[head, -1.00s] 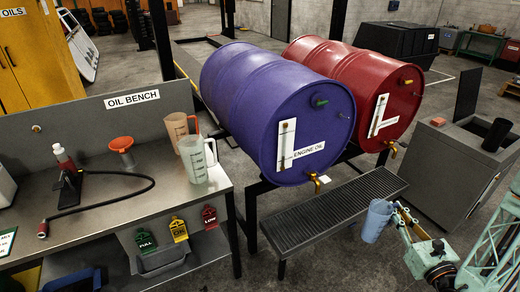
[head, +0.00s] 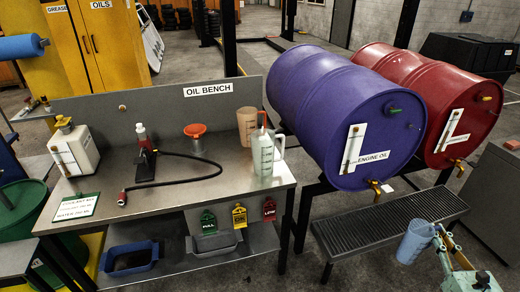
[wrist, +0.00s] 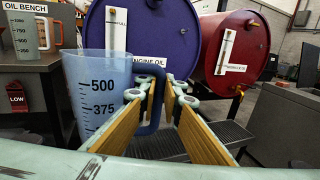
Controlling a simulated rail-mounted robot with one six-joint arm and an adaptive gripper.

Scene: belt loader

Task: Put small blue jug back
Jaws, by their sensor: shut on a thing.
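The small blue jug (head: 412,243) is translucent and upright, held in the air at the lower right of the head view, in front of the drip tray's right end. My gripper (head: 440,236) is to its right. In the wrist view the jug (wrist: 95,90) shows scale marks 500 and 375, and its blue handle lies between the gold-padded fingers of my gripper (wrist: 158,100). The fingers are shut on the handle. The oil bench (head: 225,172) stands left of the drums, holding a clear jug (head: 264,157) and a peach jug (head: 246,121).
A purple engine oil drum (head: 320,90) and a red drum (head: 388,62) lie above the grated drip tray (head: 385,225). The bench also carries an orange funnel (head: 195,130), a hose pump (head: 143,160) and a white can (head: 75,150). Bare bench top shows at its front right.

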